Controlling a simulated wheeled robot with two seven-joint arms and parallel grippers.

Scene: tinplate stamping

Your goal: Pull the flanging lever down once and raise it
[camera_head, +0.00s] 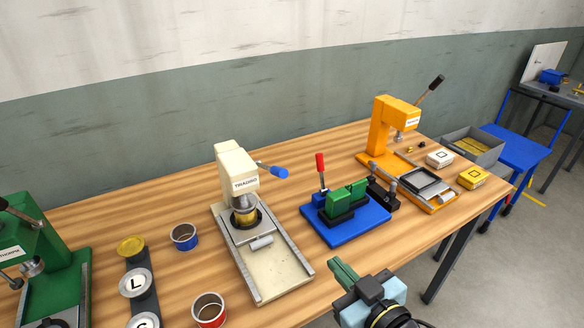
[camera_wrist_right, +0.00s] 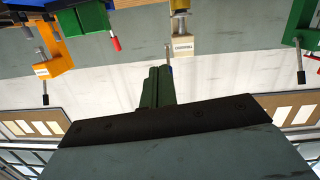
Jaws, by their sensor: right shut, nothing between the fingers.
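The cream press (camera_head: 237,165), with a label that is hard to read, stands mid-table on a pale base with rails. Its lever (camera_head: 272,170) has a blue grip and sticks out to the right of the head. A gold-coloured round part (camera_head: 245,215) sits under the head. The press also shows upside down at the top of the right wrist view (camera_wrist_right: 181,42). My right gripper (camera_head: 343,270) has green fingers, shut and empty. It is at the table's front edge, below and right of the cream press, apart from the lever. My left gripper is out of view.
A blue-based green fixture (camera_head: 345,215) with a red-handled lever (camera_head: 320,163) stands right of the cream press. An orange press (camera_head: 382,130) is farther right. A green press (camera_head: 40,245), blue tin (camera_head: 184,237) and red tin (camera_head: 209,309) are left. Bare table lies behind.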

